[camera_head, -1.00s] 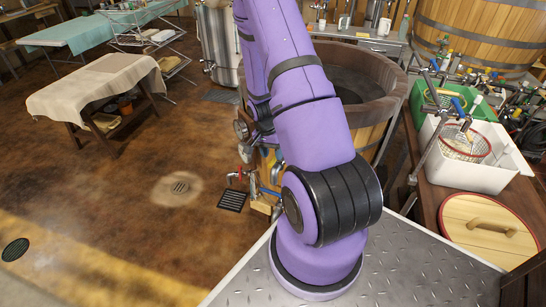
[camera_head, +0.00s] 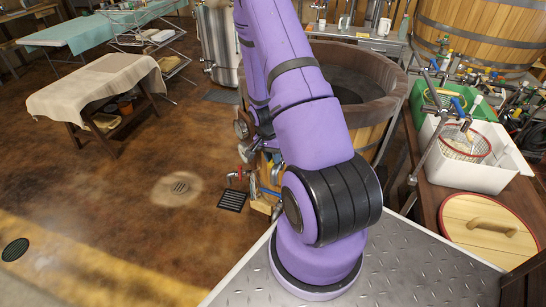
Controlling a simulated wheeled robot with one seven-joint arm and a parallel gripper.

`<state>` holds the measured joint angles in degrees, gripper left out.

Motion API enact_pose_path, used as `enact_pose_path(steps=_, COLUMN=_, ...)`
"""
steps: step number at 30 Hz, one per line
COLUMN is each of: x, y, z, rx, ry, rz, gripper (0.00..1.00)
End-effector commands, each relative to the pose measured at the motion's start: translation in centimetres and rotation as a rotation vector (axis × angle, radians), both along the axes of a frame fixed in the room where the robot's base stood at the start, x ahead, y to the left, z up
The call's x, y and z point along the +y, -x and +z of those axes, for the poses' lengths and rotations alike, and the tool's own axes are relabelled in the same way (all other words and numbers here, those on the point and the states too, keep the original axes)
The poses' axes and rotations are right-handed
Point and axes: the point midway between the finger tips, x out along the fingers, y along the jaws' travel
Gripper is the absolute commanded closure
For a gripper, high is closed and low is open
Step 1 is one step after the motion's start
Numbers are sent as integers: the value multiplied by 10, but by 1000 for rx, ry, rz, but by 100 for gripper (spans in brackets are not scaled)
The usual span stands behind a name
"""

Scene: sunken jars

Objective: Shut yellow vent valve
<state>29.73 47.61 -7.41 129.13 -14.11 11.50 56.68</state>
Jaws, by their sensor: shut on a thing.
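My purple arm rises from the metal deck at the bottom and reaches away over the near left side of a wooden tub (camera_head: 394,92). My gripper is out of sight, hidden behind the arm or beyond the picture. I cannot make out a yellow vent valve. A small red-handled tap (camera_head: 236,176) sticks out low at the tub's left side, and round dark fittings show just above it. The arm covers part of this area, so what the gripper touches cannot be seen.
A white bin (camera_head: 475,170) with a basket and a round wooden lid (camera_head: 489,228) are on the right bench. A cloth-covered table (camera_head: 95,88) stands left, and a steel tank (camera_head: 218,45) at the back. The floor at left is open, with drain grates (camera_head: 232,200).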

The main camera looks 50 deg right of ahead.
Motion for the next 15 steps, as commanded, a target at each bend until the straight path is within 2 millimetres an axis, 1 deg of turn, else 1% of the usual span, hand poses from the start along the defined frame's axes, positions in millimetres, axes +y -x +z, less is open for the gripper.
enact_pose_path(steps=8, x=0, y=-7, z=0, rx=-2, ry=1, rz=-85, gripper=100)
enact_pose_path(steps=15, x=0, y=-21, z=0, rx=-2, ry=1, rz=-268, gripper=100)
